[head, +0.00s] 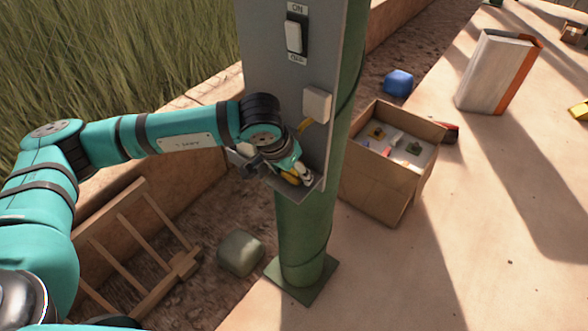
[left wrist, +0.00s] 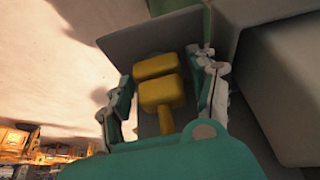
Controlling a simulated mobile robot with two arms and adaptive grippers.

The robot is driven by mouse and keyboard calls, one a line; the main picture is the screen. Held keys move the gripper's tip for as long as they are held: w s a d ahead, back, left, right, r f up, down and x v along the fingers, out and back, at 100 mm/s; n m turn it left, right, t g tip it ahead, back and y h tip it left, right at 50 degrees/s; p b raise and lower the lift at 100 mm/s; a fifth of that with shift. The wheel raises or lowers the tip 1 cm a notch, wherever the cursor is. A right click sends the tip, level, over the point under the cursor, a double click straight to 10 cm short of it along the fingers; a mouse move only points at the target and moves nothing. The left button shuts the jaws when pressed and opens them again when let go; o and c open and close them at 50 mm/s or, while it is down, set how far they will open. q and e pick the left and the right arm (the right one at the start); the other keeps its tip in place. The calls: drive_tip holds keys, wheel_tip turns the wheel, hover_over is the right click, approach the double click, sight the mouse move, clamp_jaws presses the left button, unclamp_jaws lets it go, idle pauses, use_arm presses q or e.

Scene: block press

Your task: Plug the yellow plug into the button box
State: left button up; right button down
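The yellow plug (left wrist: 160,92) lies on a grey ledge (left wrist: 125,42) at the foot of the panel (head: 270,75). It shows partly in the head view (head: 290,178), mostly hidden by my gripper. My left gripper (head: 303,176) is at the ledge. In the left wrist view its fingers (left wrist: 168,85) stand either side of the plug, with narrow gaps, so it looks open around the plug. My right gripper is out of view.
The panel is fixed to a green post (head: 303,240) and carries an ON/OFF switch (head: 293,36). A cardboard box (head: 375,185) of small items stands right of the post. A wooden ladder-like frame (head: 135,245) and a grey-green block (head: 240,252) lie below my arm.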

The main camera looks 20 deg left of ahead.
sight(290, 176)
use_arm(q)
drive_tip(key=c, duration=0.8)
drive_tip(key=shift+r, duration=0.1)
drive_tip(key=shift+r+b, duration=0.7)
drive_tip(key=shift+r, duration=0.2)
drive_tip(key=shift+s+a+r+b, duration=0.15)
drive_tip(key=shift+s+r+b, duration=0.5)
drive_tip(key=shift+s+b, duration=0.1)
drive_tip(key=shift+s+a+r+b, duration=0.3)
drive_tip(key=shift+s+a+b, duration=0.15)
drive_tip(key=shift+s+b, duration=1.95)
drive_tip(key=shift+s+a+r+b, duration=0.25)
drive_tip(key=shift+s+a+b, duration=0.25)
drive_tip(key=shift+s+b, duration=1.85)
drive_tip(key=shift+s+a+r+b, duration=0.3)
drive_tip(key=shift+s+a+b, duration=0.15)
drive_tip(key=shift+s+b, duration=1.95)
